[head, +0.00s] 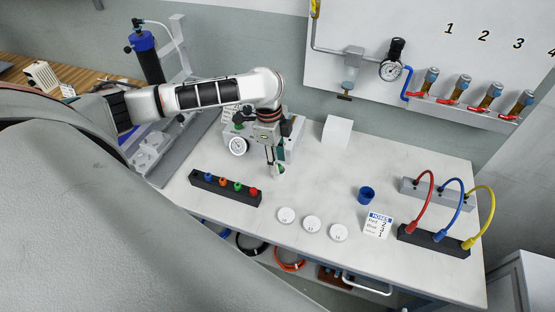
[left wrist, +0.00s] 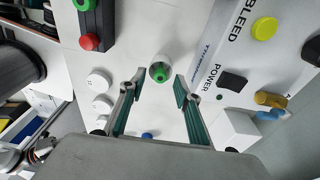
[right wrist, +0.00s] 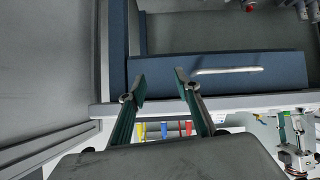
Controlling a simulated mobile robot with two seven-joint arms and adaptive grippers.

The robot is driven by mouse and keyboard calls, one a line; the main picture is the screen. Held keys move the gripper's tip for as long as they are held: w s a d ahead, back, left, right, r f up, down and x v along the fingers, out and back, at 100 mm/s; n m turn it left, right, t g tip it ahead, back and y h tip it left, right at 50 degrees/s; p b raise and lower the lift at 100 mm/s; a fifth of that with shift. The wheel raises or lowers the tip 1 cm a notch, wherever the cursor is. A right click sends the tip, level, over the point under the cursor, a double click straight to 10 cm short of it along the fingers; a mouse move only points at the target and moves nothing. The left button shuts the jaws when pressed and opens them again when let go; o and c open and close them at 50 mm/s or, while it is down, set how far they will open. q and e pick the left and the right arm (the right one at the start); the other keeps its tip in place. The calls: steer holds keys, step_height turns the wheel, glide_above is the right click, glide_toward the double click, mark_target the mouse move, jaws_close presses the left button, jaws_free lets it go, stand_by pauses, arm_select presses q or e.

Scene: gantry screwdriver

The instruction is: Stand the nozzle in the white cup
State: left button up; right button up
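In the left wrist view a round white cup (left wrist: 160,62) stands on the bench, with a green nozzle (left wrist: 161,73) showing inside its rim. Whether the nozzle is fully upright is hard to tell from above. The cup also shows in the head view (head: 279,170), small and partly hidden by my gripper. My left gripper (head: 273,167) points down at the cup; in its wrist view the two fingertips (left wrist: 159,84) are apart, with nothing between the pads. My right gripper (right wrist: 160,83) is open and empty in front of a blue drawer, out of the head view.
A black rack (head: 225,189) holds several coloured nozzles left of the cup. White lids (head: 312,223), a blue cup (head: 366,196), a hose card (head: 378,225) and a hose block (head: 433,240) lie to the right. A gauge machine (head: 238,146) stands behind the gripper.

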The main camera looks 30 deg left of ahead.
arm_select(q)
step_height(320, 180, up, 12)
steer(key=a, duration=0.1)
steer(key=shift+s+a, duration=0.2)
stand_by(0.6)
